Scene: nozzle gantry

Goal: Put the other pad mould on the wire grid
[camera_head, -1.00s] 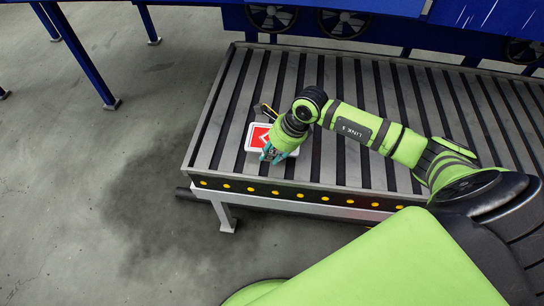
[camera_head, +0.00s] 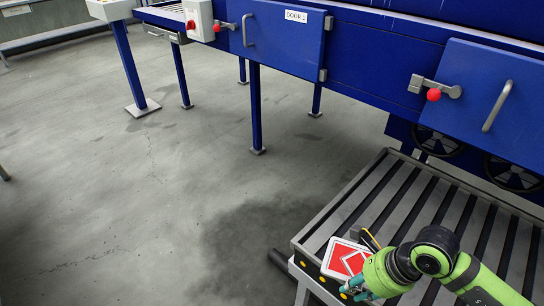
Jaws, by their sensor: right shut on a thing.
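A red and white square pad mould (camera_head: 343,253) shows at the lower right, at the front left corner of the slatted bench. My right gripper (camera_head: 358,289) is shut on its near right side, and my green wrist hides part of it. Whether the mould touches the slats or hangs just above them is hard to tell. A pale striped surface (camera_head: 165,9) lies at the left end of the blue machine, cut off by the top edge; I cannot tell if it is the wire grid. My left gripper is out of view.
The slatted bench (camera_head: 345,212) stands at the lower right. The blue machine (camera_head: 373,58) runs across the top, with doors, red-knobbed latches and a white switch box (camera_head: 199,19). Its blue legs (camera_head: 255,108) stand on open concrete floor (camera_head: 130,190), clear to the left.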

